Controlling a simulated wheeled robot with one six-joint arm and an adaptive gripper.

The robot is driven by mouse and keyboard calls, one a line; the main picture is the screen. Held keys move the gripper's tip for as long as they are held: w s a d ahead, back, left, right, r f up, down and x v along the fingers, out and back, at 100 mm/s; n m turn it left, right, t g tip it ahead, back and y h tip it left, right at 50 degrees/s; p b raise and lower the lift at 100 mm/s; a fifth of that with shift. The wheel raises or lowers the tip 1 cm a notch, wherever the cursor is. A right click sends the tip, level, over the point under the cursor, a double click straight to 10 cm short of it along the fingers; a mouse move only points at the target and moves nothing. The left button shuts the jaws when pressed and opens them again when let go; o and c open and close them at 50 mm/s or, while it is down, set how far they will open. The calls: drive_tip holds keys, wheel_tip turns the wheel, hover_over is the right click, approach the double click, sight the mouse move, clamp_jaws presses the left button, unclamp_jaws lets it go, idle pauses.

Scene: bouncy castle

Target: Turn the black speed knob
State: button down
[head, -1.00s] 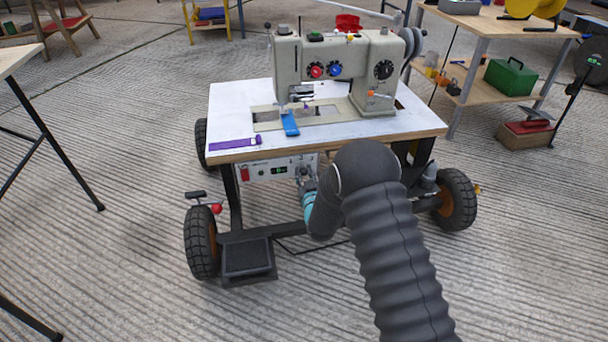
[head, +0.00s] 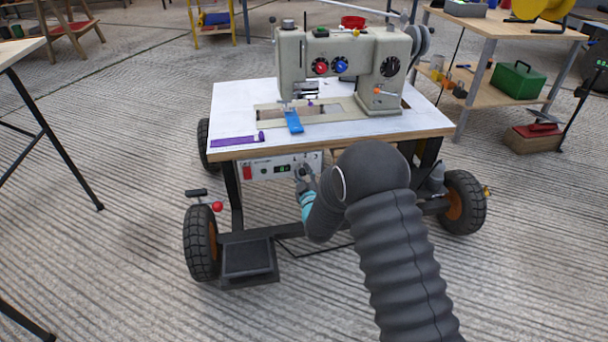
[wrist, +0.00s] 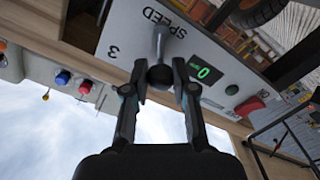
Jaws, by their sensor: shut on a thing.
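The black speed knob (wrist: 160,76) is on the white control panel (wrist: 130,30) under the sewing table. A grey shaft or lever runs from it toward the panel, beside the printed word SPEED and a 3. My gripper (wrist: 159,82) has one finger on each side of the knob and is shut on it. In the head view my gripper (head: 304,183) is at the right end of the panel (head: 262,169), where it and my arm hide most of the knob. A green-lit display (wrist: 205,73) beside the knob reads 0.
A black wheel (head: 464,203) stands to the right, a pedal (head: 248,258) below.

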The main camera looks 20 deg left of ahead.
drive_tip(key=shift+a, duration=0.2)
drive_tip(key=c, duration=0.9)
unclamp_jaws()
drive_tip(key=shift+s+a, duration=0.1)
drive_tip(key=shift+s, duration=0.05)
drive_tip(key=shift+c, duration=0.2)
drive_tip(key=shift+d, duration=0.2)
drive_tip(key=shift+d, duration=0.15)
drive_tip(key=v, duration=1.1)
drive_tip(key=shift+s, duration=0.4)
